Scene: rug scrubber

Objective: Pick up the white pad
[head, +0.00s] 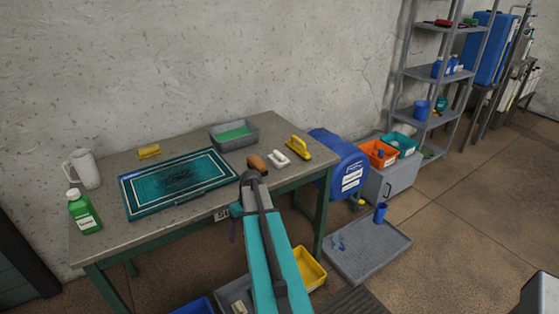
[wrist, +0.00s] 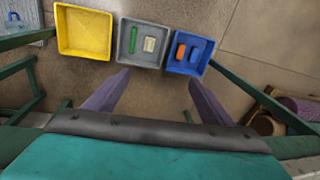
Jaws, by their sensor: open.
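A white pad with a raised handle (head: 278,160) lies on the right part of the workbench top (head: 200,215), between the grey tray and a yellow-handled tool. My gripper (wrist: 158,78) is open and empty in the wrist view, its two purple-grey fingers spread wide apart. It points down toward bins on the floor, past the bench's front edge and away from the white pad. In the head view my teal arm hides most of the gripper. The wrist view does not show the pad on the bench.
A framed teal rug (head: 178,182), grey tray (head: 234,133), yellow-handled tool (head: 298,149), yellow sponge (head: 149,151), green bottle (head: 84,212) and white jug (head: 82,170) are on the bench. Yellow (wrist: 84,30), grey (wrist: 126,58) and blue (wrist: 188,68) bins stand below.

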